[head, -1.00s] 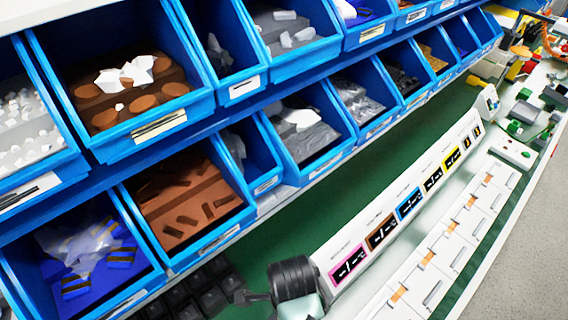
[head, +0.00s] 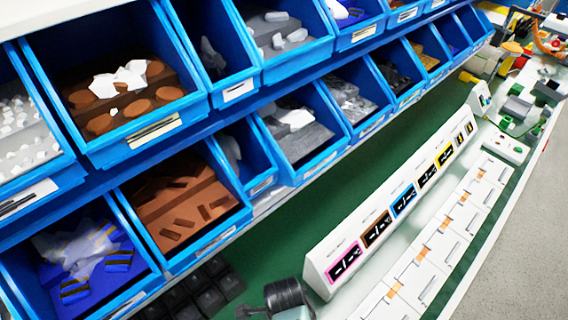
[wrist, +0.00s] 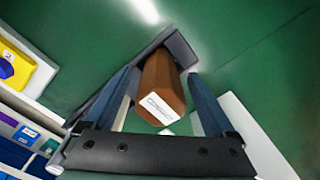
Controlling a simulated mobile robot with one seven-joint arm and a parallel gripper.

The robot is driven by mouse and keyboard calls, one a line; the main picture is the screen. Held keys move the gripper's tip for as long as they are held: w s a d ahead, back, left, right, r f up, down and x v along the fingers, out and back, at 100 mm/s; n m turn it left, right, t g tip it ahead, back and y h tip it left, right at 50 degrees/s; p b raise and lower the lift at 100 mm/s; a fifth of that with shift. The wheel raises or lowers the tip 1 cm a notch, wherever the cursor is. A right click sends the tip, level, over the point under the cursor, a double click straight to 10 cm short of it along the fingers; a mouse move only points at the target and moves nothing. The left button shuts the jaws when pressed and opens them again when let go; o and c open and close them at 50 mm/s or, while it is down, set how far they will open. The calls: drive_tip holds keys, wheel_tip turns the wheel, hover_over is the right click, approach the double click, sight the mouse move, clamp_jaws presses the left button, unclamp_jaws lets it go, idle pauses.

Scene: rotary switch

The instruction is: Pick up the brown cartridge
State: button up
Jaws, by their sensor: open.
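The brown cartridge (wrist: 165,80) shows in the wrist view as a faceted brown block with a white label on its near end. My gripper (wrist: 161,92) is open, with one blue-grey finger on each side of the cartridge. I cannot tell whether either finger touches it. A dark grey part stands close behind and left of the cartridge. In the head view only a dark part of my arm or gripper shows at the bottom edge, and I cannot make out the cartridge there.
A white panel (head: 325,262) with coloured labels runs along the green bench. Blue bins (head: 190,255) of parts stand in rows at left. Black tiles (head: 205,295) lie at the bottom. Bare green surface (head: 390,140) shows between bins and panel.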

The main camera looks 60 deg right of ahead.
clamp_jaws()
idle(0.3)
drive_tip(key=shift+r, duration=0.2)
